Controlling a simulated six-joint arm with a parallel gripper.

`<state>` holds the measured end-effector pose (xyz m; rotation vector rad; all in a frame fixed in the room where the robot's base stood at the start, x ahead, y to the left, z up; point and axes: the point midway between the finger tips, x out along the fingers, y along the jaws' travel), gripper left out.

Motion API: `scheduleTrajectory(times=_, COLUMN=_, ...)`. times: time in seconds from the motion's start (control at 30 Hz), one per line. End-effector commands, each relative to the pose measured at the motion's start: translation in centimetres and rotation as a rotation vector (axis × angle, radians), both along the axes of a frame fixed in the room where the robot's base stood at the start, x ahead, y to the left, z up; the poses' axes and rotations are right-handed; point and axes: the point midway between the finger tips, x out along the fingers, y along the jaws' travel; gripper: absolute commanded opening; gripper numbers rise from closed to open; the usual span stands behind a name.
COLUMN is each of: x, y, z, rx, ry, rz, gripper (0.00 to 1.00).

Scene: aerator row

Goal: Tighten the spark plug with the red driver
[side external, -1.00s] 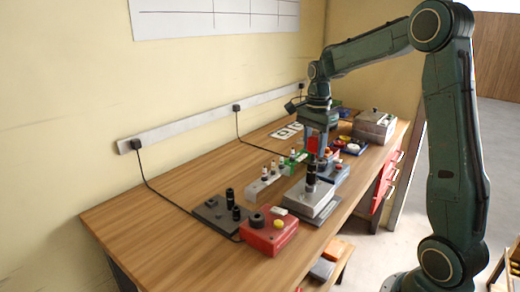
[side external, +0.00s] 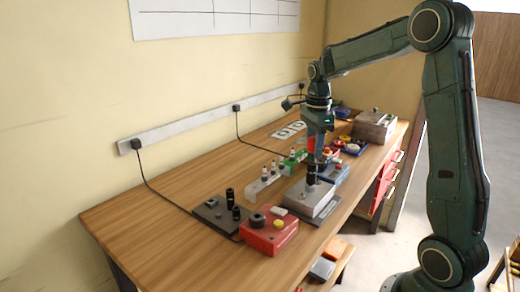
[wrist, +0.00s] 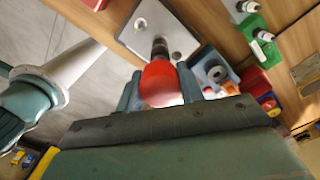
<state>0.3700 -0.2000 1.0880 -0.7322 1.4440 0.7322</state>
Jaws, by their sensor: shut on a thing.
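The red driver (wrist: 160,82) is clasped between the jaws of my gripper (wrist: 160,92) in the wrist view. Its dark shaft (wrist: 159,46) points at the top of a grey metal block (wrist: 178,38). In the side view my gripper (side external: 319,142) is above the same block (side external: 303,197), with a dark upright piece (side external: 311,173) between them. The spark plug cannot be made out separately; the driver's tip hides that spot, so I cannot tell how they meet.
A red box with knobs (side external: 270,236) and a dark plate with black posts (side external: 217,214) stand on the near left. A pale rack with several small plugs (side external: 262,184) is left of the block, a grey box (side external: 373,126) behind. The table's left is clear.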

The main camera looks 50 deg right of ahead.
Motion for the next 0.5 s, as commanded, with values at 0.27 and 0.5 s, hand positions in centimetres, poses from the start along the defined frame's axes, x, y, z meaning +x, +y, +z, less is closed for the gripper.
scheduleTrajectory(times=0.27, x=0.02, y=-0.01, z=0.03, rx=-0.001, ry=-0.001, rz=-0.213, gripper=0.01)
scheduleTrajectory(times=0.5, x=0.02, y=-0.01, z=0.03, rx=-0.001, ry=-0.001, rz=-0.397, gripper=0.01)
